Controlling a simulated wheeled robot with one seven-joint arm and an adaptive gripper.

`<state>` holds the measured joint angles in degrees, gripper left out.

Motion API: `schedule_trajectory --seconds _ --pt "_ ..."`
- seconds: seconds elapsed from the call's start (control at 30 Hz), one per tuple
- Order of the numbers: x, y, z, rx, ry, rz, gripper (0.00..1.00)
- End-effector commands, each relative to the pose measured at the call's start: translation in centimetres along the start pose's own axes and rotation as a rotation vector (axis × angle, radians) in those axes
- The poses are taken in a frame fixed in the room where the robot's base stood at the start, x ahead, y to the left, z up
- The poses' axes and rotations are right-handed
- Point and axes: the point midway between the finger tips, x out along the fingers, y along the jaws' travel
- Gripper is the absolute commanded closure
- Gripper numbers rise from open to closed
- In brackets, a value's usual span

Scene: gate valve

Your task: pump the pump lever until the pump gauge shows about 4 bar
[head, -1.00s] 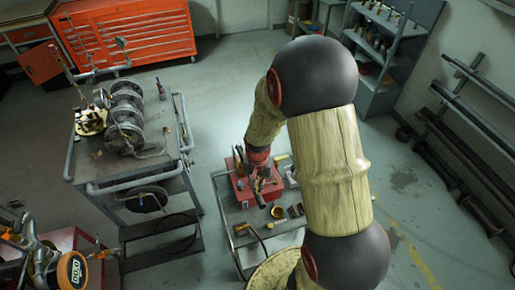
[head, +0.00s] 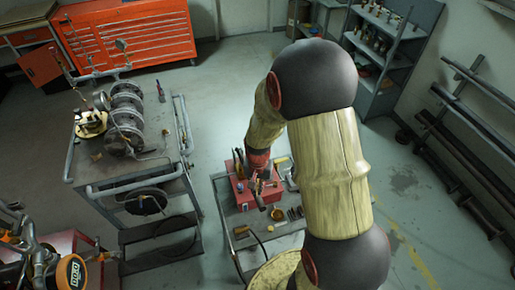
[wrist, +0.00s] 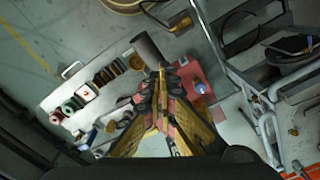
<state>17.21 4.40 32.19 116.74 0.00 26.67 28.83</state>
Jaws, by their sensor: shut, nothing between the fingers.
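The pump assembly stands on the grey cart at the left of the head view, with a brass-coloured round base (head: 91,124). A thin upright rod (head: 66,62), which looks like the pump lever, rises at its back left. A small round gauge (head: 121,45) stands on the pipework behind; I cannot read its dial or confirm it is the pump gauge. My gripper (head: 262,186) is over the small cart to the right, well apart from the lever. In the wrist view its fingers (wrist: 161,84) converge, shut and empty, above or beside a red box (wrist: 196,80).
The small cart (head: 228,188) carries the red box, a dark cylinder (wrist: 147,48) and several small parts. The left cart's rail (head: 135,178) lies between my gripper and the pump. Orange drawers (head: 150,38) stand behind. Grey floor is open between the left cart and drawers.

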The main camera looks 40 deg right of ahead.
Motion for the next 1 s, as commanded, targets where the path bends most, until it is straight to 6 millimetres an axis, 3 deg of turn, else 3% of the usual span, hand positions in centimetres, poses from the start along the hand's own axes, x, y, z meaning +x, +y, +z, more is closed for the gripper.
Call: schedule_trajectory --seconds 0.57,1.0 --pt "0.2 0.0 0.0 0.000 0.000 0.000 1.00" --pt "2.9 0.0 0.0 0.000 -0.001 0.001 1.00"
